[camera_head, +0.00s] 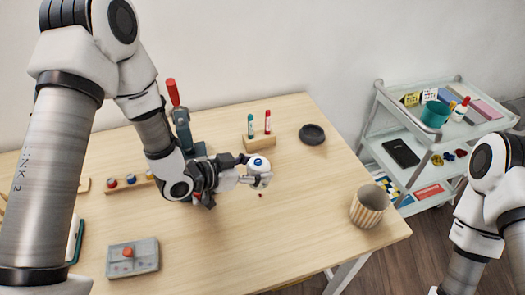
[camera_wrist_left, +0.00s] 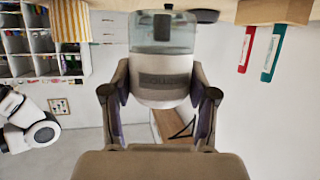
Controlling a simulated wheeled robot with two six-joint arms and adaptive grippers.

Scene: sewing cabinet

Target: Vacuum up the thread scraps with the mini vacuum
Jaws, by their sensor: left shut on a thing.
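The mini vacuum (camera_head: 260,165), white with a blue button, is held just above the table by my left gripper (camera_head: 232,172). In the left wrist view, both fingers of the gripper (camera_wrist_left: 160,92) are closed on the sides of the vacuum's pale body (camera_wrist_left: 162,85), and its clear end (camera_wrist_left: 162,35) is near the wooden tabletop at the picture's top edge. A tiny dark speck (camera_head: 261,195), probably a thread scrap, lies on the table just below the vacuum; other scraps cannot be made out. My right arm is at the right, its gripper outside the picture.
A striped cup (camera_head: 369,205) stands near the table's right edge. A dark round dish (camera_head: 312,134) and a wooden block with two markers (camera_head: 258,142) are behind the vacuum. A grey box with a red knob (camera_head: 132,257) is front left. The front middle is clear.

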